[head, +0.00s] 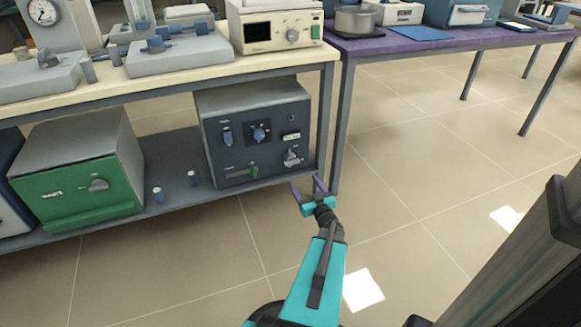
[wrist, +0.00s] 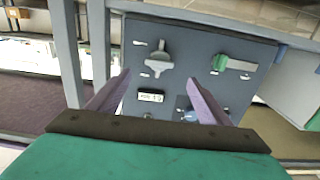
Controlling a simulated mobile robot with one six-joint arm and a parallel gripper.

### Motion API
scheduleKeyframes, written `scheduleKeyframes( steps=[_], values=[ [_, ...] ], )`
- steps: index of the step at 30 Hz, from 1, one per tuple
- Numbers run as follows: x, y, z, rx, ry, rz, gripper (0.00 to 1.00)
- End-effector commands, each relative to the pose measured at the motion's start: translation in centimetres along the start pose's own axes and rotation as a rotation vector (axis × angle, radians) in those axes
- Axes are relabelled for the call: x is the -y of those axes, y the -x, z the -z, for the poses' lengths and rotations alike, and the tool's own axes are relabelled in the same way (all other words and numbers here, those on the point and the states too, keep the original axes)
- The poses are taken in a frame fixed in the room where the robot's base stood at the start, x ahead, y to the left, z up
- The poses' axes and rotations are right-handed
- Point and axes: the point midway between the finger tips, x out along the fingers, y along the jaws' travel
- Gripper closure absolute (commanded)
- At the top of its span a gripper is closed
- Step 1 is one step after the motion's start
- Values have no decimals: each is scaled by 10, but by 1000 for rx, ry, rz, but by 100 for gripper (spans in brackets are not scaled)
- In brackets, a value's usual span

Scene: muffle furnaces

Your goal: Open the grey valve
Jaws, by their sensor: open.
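The grey valve (head: 292,157) is a lobed handle at the lower right of the dark control panel on the grey furnace (head: 215,160). In the wrist view the grey valve (wrist: 158,58) lies beyond the fingertips, between their lines, and nothing covers it. My gripper (head: 306,184) is open and empty, in front of the panel's lower right corner near the shelf edge. Its two purple fingers (wrist: 160,78) point toward the panel, apart from the valve.
The panel also carries a green-handled lever (wrist: 235,62), a blue knob (head: 258,134), a blue switch (head: 227,137) and a small display (wrist: 151,96). A table leg (head: 343,130) stands close right of the furnace. A green furnace (head: 85,180) is left; the floor in front is clear.

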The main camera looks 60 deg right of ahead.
Motion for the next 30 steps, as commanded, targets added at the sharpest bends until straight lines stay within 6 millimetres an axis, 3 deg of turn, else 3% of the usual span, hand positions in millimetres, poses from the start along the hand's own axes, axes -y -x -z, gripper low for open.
scheduleKeyframes(
  steps=[11, 30],
  values=[
    [-1, -17, -2, 0, 1, -1, 28],
    [-1, -104, -3, -1, 0, 0, 28]
  ],
)
